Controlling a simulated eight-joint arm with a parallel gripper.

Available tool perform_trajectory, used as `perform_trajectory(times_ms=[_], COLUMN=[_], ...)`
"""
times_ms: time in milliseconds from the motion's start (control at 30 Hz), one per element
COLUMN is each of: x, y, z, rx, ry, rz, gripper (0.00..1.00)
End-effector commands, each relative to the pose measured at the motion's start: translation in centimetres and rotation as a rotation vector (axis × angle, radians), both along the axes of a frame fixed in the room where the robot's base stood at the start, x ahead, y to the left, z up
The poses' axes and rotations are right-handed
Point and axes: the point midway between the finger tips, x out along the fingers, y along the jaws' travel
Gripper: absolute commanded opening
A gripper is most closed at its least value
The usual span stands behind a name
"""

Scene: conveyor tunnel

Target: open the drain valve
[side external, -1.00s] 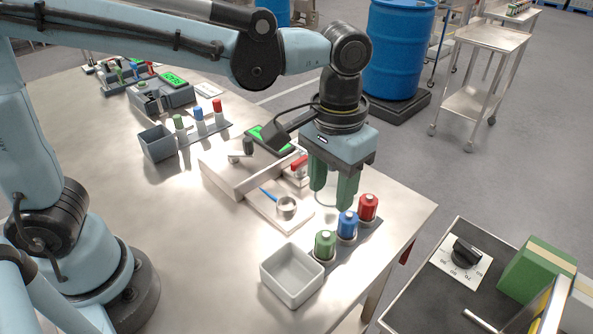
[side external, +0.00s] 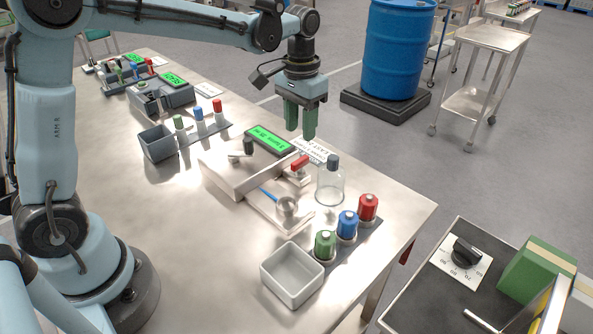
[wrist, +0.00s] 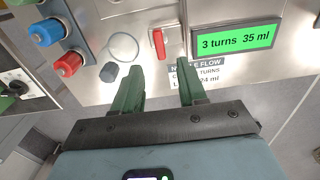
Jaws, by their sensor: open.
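A small valve with a red handle (side external: 300,162) stands on the pale fixture (side external: 222,178); the red handle also shows in the wrist view (wrist: 158,44). I cannot read a label that names it the drain valve. A blue lever (side external: 268,195) lies on the fixture's lower plate. My gripper (side external: 300,136) is open and empty, pointing down above the back edge of the bench. In the wrist view, the fingertips (wrist: 160,66) are spread, with the red handle just beyond the gap between them.
A clear glass vessel with a dark stopper (side external: 332,162) stands right of the red handle. Red, blue and green bottles (side external: 347,226) and a grey bin (side external: 291,275) are nearer the front. A green display (wrist: 236,41) reads "3 turns 35 ml". The left bench surface is mostly clear.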

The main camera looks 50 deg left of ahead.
Motion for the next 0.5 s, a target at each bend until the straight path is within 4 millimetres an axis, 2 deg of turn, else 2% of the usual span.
perform_trajectory(times_ms=[300, 500], x=[0.0, 0.0], y=[0.0, -0.1], z=[-5.3, -7.2], rx=[0.000, 0.000], ry=[-0.001, -0.001], rz=[0.000, 0.000], gripper=[0.41, 0.41])
